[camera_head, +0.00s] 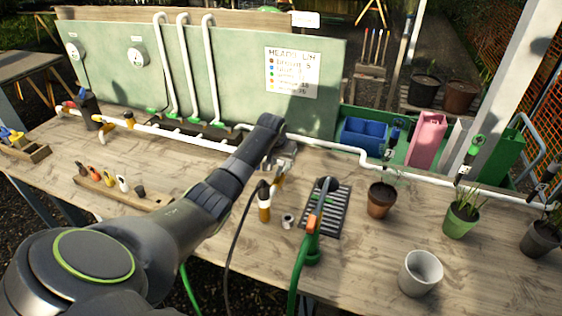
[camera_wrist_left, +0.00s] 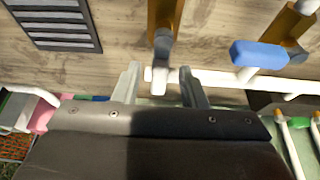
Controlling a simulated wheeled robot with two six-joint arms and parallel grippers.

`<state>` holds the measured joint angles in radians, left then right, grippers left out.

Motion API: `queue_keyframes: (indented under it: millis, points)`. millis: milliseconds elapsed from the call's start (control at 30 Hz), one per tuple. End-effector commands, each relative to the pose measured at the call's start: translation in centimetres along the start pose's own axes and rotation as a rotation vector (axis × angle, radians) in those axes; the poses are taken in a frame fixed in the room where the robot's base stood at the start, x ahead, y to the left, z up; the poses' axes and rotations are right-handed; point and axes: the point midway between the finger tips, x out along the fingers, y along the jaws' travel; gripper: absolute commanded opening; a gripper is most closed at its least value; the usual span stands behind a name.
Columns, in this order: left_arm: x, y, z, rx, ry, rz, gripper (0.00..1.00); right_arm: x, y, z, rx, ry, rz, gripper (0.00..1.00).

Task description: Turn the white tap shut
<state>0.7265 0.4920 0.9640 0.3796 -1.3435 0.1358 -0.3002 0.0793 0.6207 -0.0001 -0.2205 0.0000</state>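The white tap (camera_wrist_left: 158,78) shows in the left wrist view as a small white handle on a grey stem below a brass-coloured body (camera_wrist_left: 165,18). My left gripper (camera_wrist_left: 160,73) is open, with one finger on each side of the white handle and gaps visible beside it. Whether either finger touches it, I cannot tell. In the head view my left gripper (camera_head: 282,158) is over the middle of the bench by the white pipe, and my arm hides much of the tap. My right gripper is not in view.
A blue-handled tap (camera_wrist_left: 258,55) is beside the white one on the white pipe (camera_wrist_left: 215,78). A dark slatted grate (camera_head: 335,222), a green hose (camera_head: 298,265) and a brown pot (camera_head: 381,200) stand nearby. A green board (camera_head: 240,100) rises behind.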

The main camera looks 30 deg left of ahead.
Motion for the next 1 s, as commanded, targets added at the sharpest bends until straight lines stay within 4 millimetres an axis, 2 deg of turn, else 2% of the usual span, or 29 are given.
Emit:
queue_keyframes:
  millis: [33,300,733,1000]
  points:
    - [-0.01,0.01,0.0,0.0,0.0,0.0,0.33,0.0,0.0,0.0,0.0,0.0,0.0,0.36]
    - [-0.02,-0.01,0.01,0.0,0.0,0.0,0.0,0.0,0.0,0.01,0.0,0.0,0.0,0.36]
    - [-0.06,0.03,0.01,0.022,-0.001,0.009,0.0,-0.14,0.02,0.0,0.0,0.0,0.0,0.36]
    - [-0.13,0.35,0.02,0.147,-0.002,0.061,0.0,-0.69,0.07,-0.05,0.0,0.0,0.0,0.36]
